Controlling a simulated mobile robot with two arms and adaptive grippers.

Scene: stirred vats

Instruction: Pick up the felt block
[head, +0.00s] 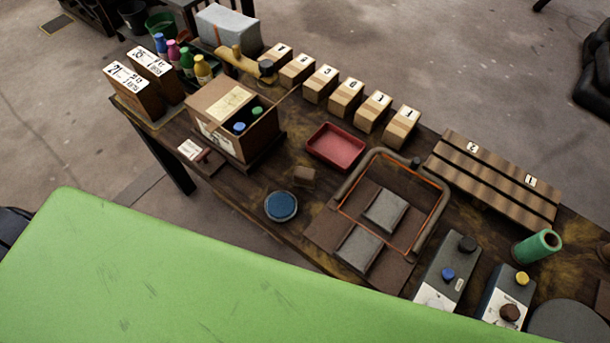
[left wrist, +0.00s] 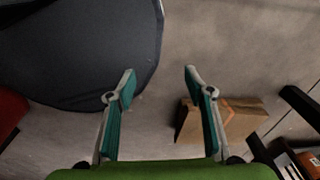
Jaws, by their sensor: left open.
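No block is clearly marked as felt. A small brown block (head: 305,176) lies on the dark wooden table between the red tray and a round blue pad. Two grey soft-looking blocks, a far one (head: 385,210) and a near one (head: 360,248), lie on brown mats by a wire-framed frame. I cannot tell which is the felt block. My left gripper (left wrist: 160,72) is open and empty in the left wrist view, with teal pads, above grey floor. It does not show in the head view, nor does my right gripper. None of these blocks shows clearly in the left wrist view.
The red tray (head: 336,146), an open box of bottles (head: 236,115), a row of numbered wooden blocks (head: 346,98), a slatted board (head: 495,178) and control boxes (head: 447,270) crowd the table. A cardboard box (left wrist: 222,119) lies on the floor.

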